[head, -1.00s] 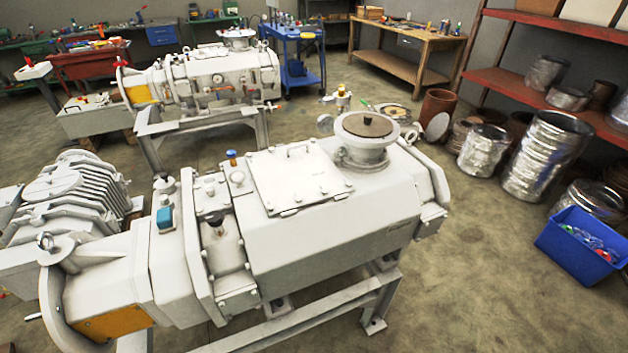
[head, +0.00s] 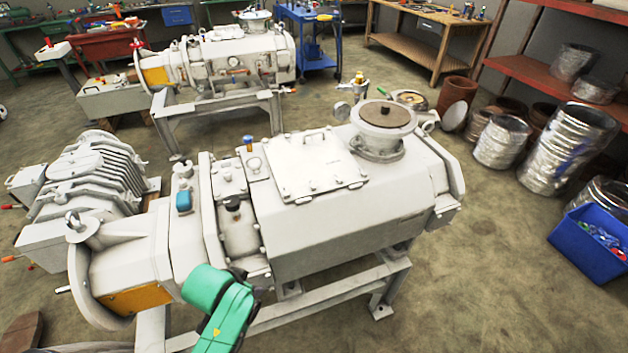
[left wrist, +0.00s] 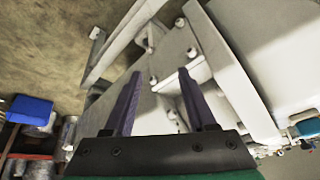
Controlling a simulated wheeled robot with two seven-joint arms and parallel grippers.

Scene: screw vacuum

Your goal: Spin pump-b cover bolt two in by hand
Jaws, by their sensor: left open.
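A large white pump (head: 340,225) stands on a grey metal frame in the head view. Its top bears a square cover plate (head: 322,181) with a handle and small bolts near its edge. I cannot tell which bolt is number two, nor read a pump label. In the left wrist view my left gripper (left wrist: 160,76) is open, its two dark purple fingers apart with nothing held between them. Beyond the fingers is a white pump part (left wrist: 172,62) with several bolt heads, apart from the fingers as far as I can tell. My right gripper is not in view.
A second white pump (head: 225,62) stands on a frame at the back left. A blue bin (head: 588,248) is at the right, near silver ducts (head: 565,150) and a red shelf (head: 545,90). A ribbed machine (head: 90,185) stands at the left.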

